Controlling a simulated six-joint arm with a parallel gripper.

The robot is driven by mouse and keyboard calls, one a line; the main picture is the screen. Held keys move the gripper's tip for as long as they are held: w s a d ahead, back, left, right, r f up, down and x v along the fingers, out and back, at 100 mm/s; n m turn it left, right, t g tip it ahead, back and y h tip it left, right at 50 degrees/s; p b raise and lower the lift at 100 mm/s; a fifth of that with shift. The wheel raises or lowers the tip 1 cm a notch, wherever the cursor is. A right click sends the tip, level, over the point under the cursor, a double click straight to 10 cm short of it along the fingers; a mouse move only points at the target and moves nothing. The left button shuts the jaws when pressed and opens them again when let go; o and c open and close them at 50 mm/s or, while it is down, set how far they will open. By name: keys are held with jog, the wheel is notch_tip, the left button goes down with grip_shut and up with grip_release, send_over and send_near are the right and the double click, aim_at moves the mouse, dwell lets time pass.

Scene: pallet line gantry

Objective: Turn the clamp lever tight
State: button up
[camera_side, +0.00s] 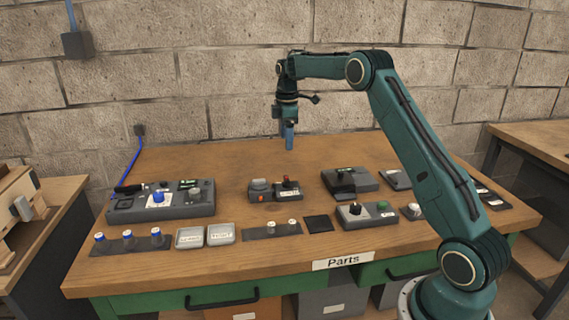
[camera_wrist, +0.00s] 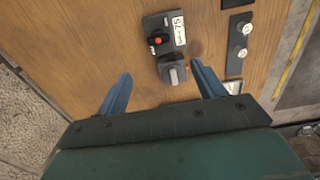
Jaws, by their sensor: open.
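My gripper (camera_side: 287,138) hangs above the back-middle of the bench, pointing down, with blue fingers. In the wrist view its fingers (camera_wrist: 160,70) are spread apart with nothing between them. Below is a small dark unit (camera_side: 275,193) with a red-topped knob (camera_side: 287,181), a white label and a grey block (camera_side: 259,185). In the wrist view the grey block (camera_wrist: 173,73) appears between the fingers, lower down on the bench and apart from them. No part is labelled clamp lever legibly, so I cannot tell for certain which piece is the lever.
A grey panel (camera_side: 170,204) with a blue knob and black handle stands left. A dark block (camera_side: 349,184) and a control box (camera_side: 368,215) stand right. The bench's back middle (camera_side: 225,155) is clear.

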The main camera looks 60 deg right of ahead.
aim_at(287, 178)
jog(key=shift+d+f, duration=0.25)
jog(key=shift+f, duration=0.05)
jog(key=shift+f, duration=0.15)
notch_tip(287, 178, down, 14)
jog(key=shift+r, duration=0.25)
dwell(0.4)
jog(key=c, duration=1)
